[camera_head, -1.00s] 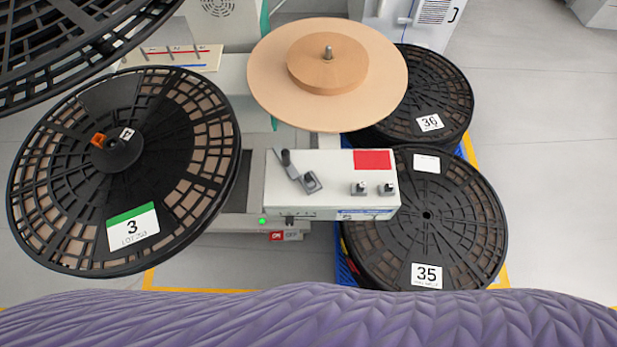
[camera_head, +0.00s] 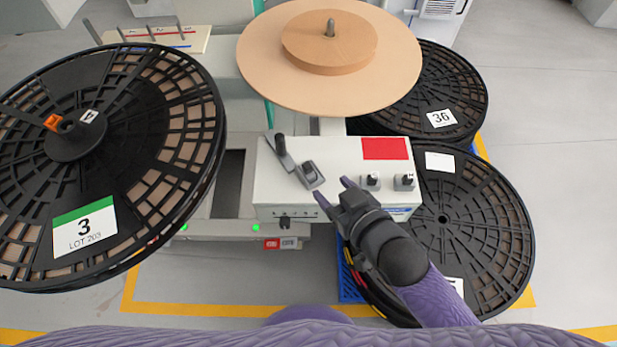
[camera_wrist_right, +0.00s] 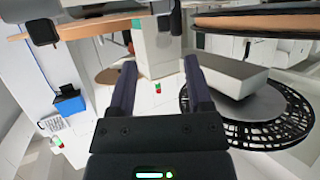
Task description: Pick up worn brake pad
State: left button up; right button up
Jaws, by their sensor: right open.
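My right gripper (camera_head: 331,190) is open with nothing between its fingers, over the front edge of the white control box (camera_head: 335,162). It also shows open in the right wrist view (camera_wrist_right: 160,68). The box carries a dark lever (camera_head: 281,153), a small grey block (camera_head: 311,175), a red square (camera_head: 384,148) and two small switches, one of them a knob (camera_head: 404,181) at the right. I cannot tell for certain which part, if any, is the worn brake pad. My left gripper is not in view.
A large tilted black reel marked 3 (camera_head: 139,180) fills the left. A tan disc (camera_head: 262,70) stands behind the box. Black reels marked 36 (camera_head: 465,95) and 35's neighbour spot (camera_head: 490,215) lie at the right. The right floor (camera_head: 565,150) is clear.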

aim_at(309, 169)
jog(key=b+x, duration=0.5)
jog(key=x, duration=0.4)
jog(key=shift+a+f, duration=0.1)
jog(key=shift+a, duration=0.2)
jog(key=shift+w, duration=0.1)
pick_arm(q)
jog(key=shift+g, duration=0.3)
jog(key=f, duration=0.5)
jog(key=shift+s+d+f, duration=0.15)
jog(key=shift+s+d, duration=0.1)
pick_arm(e)
jog(key=c, duration=0.7)
grip_shut()
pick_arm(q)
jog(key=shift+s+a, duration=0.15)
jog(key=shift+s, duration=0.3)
